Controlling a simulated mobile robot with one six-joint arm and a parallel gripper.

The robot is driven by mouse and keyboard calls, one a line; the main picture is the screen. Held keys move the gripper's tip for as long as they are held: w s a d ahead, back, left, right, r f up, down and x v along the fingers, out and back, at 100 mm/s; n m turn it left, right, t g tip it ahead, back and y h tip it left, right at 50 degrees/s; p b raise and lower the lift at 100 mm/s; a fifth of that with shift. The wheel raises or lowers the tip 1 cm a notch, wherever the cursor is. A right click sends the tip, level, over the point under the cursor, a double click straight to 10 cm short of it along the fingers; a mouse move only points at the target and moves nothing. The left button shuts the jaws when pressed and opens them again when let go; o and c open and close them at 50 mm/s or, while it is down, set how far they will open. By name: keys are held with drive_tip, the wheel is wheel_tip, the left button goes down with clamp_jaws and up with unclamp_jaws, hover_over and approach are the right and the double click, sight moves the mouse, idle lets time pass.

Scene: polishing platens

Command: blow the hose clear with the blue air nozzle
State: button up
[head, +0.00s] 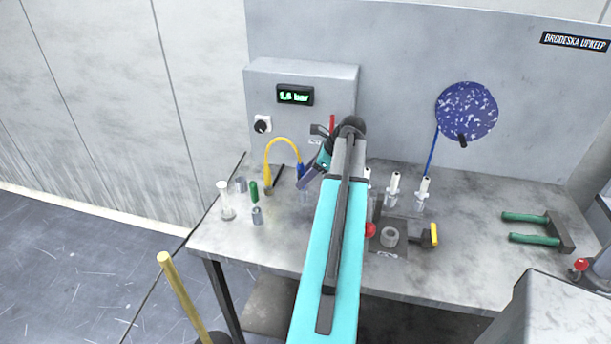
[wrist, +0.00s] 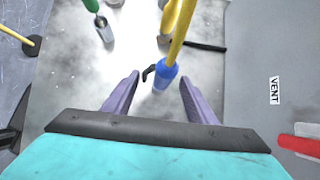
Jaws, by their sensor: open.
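The blue air nozzle (head: 300,170) is at the right end of an arched yellow hose (head: 279,140) on the bench, in front of the grey box. In the wrist view the blue nozzle (wrist: 166,71) shows between the tips of my two purple fingers, with the yellow hose (wrist: 181,35) running up from it. My gripper (wrist: 159,80) is open, with a gap on the left side of the nozzle; the right finger looks very close to it. Whether it touches is unclear. In the head view my gripper (head: 305,180) is partly hidden by my arm.
The grey box shows 1.6 bar on its display (head: 295,96). A green-topped piece (head: 254,191) and small cylinders stand left of the hose. A black bar (wrist: 199,46) lies behind the nozzle. White-topped bottles (head: 395,185) and green-handled pliers (head: 540,228) are further right. A red lever (wrist: 300,145) is near the VENT label.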

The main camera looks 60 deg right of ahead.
drive_tip(key=b+v, duration=0.3)
drive_tip(key=v, duration=1)
drive_tip(key=shift+r, duration=0.15)
idle(0.4)
